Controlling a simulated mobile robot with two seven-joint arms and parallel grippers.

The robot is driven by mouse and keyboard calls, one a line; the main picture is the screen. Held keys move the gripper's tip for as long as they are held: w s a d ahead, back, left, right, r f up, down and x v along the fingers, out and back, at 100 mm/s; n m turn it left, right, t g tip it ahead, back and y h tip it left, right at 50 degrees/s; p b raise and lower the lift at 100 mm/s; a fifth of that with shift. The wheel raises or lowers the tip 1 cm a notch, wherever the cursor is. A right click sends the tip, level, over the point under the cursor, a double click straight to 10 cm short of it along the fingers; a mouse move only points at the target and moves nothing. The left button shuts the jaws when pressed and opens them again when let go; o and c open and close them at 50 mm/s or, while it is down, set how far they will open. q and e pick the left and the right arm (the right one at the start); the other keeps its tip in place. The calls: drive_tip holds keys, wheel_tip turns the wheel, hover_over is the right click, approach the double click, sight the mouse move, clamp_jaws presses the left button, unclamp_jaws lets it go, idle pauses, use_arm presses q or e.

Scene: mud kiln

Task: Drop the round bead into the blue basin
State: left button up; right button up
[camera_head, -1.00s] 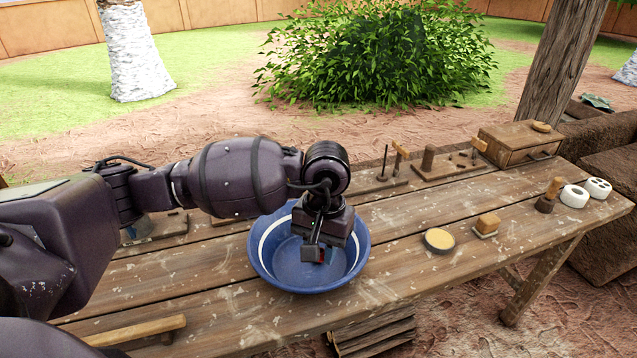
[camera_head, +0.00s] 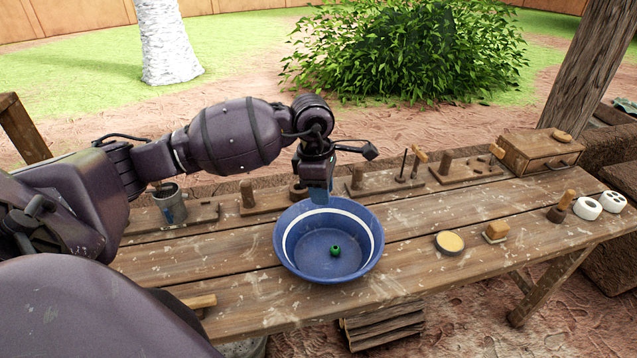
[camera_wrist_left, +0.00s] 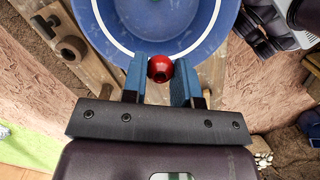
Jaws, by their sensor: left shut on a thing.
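The blue basin (camera_head: 300,262) stands on the wooden table, with a white band inside its rim. A small green bead (camera_head: 335,250) lies on its floor. My left gripper (camera_head: 319,196) is at the basin's far rim, fingers pointing down. In the left wrist view, its blue fingers (camera_wrist_left: 160,80) are shut on a round red bead (camera_wrist_left: 160,68), and the basin (camera_wrist_left: 205,50) shows beyond them. The red bead is hidden in the head view. My right gripper is not in view.
A metal mug (camera_head: 170,203) stands at the left back. Wooden tool stands and a drawer box (camera_head: 538,153) line the back edge. A yellow-topped round tin (camera_head: 449,242), a wooden block (camera_head: 495,231) and white round pieces (camera_head: 587,208) lie to the right.

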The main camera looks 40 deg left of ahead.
use_arm(q)
drive_tip(key=shift+n, duration=0.4)
drive_tip(key=f+b, duration=0.1)
drive_tip(key=f, duration=0.2)
drive_tip(key=f+b, duration=0.1)
drive_tip(key=f, duration=0.1)
drive_tip(key=shift+a+f+b, duration=0.2)
drive_tip(key=shift+f+b, duration=0.1)
drive_tip(key=shift+f, duration=0.1)
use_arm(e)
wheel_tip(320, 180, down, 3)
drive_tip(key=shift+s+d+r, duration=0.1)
use_arm(q)
drive_tip(key=o, duration=0.8)
drive_tip(key=shift+o, duration=0.9)
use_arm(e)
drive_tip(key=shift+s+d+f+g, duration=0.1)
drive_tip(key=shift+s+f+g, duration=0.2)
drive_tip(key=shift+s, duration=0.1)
